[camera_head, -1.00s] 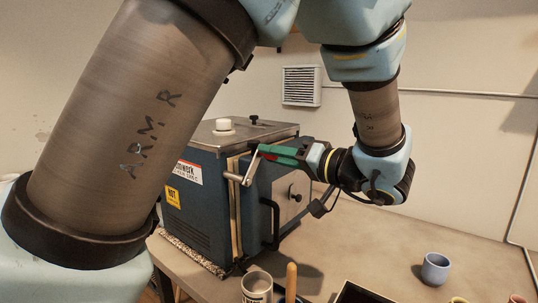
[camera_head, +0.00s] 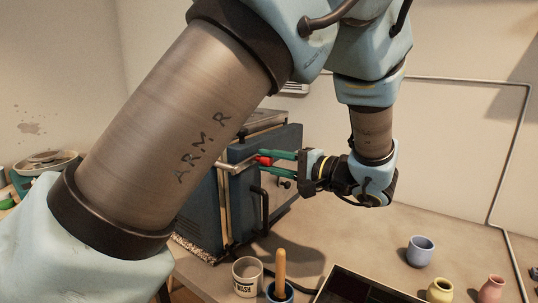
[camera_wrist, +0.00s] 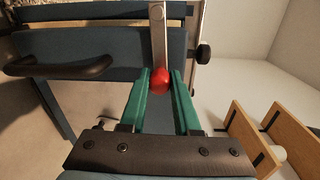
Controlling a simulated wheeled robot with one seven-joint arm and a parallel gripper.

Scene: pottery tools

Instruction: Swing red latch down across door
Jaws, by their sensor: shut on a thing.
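The kiln's red latch is a pale metal bar (camera_head: 242,165) with a red knob (camera_head: 264,160) at its end. In the head view the bar lies nearly level, reaching from the pivot at the door's left edge across the upper part of the blue door (camera_head: 280,203). My gripper (camera_head: 269,161) has its green fingers around the knob. In the wrist view the red knob (camera_wrist: 160,80) sits between the tips of my gripper (camera_wrist: 160,75), and the bar (camera_wrist: 158,28) runs away from it. The fingers are shut on the knob.
A black door handle (camera_head: 264,206) stands out below the latch; it also shows in the wrist view (camera_wrist: 60,66). A wash cup (camera_head: 247,278), a pot with a wooden-handled tool (camera_head: 280,266) and a dark tray (camera_head: 350,290) stand in front. A blue cup (camera_head: 420,251) is at right.

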